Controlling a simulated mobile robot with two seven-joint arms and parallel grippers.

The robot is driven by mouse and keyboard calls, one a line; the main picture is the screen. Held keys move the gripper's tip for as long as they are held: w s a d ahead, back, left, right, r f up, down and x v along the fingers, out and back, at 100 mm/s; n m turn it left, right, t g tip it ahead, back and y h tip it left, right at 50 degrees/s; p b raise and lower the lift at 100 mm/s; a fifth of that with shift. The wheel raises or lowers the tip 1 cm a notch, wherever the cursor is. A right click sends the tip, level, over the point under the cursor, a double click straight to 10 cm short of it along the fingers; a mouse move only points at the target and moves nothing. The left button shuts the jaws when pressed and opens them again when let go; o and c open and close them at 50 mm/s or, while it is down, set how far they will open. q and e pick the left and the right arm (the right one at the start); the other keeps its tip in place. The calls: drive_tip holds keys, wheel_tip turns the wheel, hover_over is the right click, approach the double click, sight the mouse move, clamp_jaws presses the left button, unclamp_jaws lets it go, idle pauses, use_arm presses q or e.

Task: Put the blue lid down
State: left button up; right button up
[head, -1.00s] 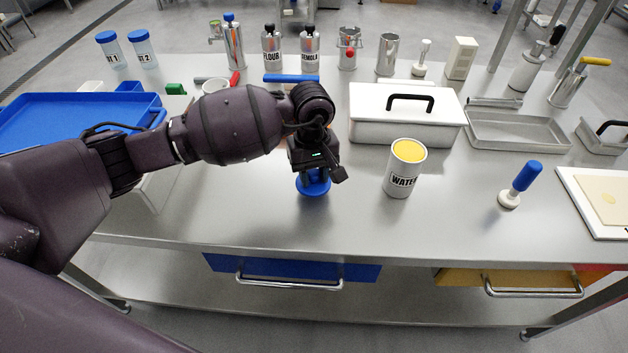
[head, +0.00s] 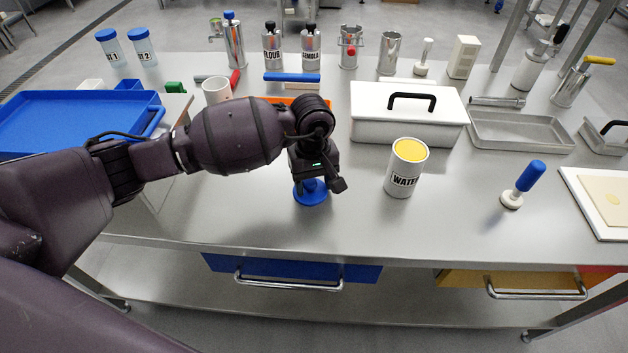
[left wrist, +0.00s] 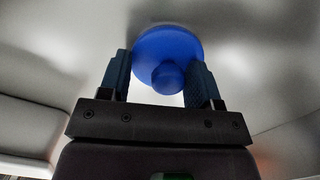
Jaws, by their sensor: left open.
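The blue lid (head: 311,198) is a round disc with a knob. It lies flat on the steel worktop, knob up, left of the WATER can. My left gripper (head: 312,182) is directly above it, pointing down. In the left wrist view the open fingers (left wrist: 161,68) stand on either side of the lid's knob (left wrist: 168,78), with gaps between knob and fingers. The lid's disc (left wrist: 165,45) shows beyond the knob against the grey surface. The gripper hides part of the lid in the head view. My right gripper is not in view.
The WATER can (head: 405,170), with yellow contents, stands open to the right. Behind are a white lidded box (head: 408,118) and a steel tray (head: 520,133). A blue-handled stamp (head: 522,185) stands farther right. A blue tray (head: 70,120) is at left. Worktop between lid and can is clear.

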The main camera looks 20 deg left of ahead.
use_arm(q)
drive_tip(key=shift+r, duration=0.5)
wheel_tip(320, 180, up, 11)
drive_tip(key=p, duration=0.1)
drive_tip(key=shift+w+a+r, duration=0.15)
drive_tip(key=shift+w+a, duration=0.15)
drive_tip(key=shift+w, duration=0.1)
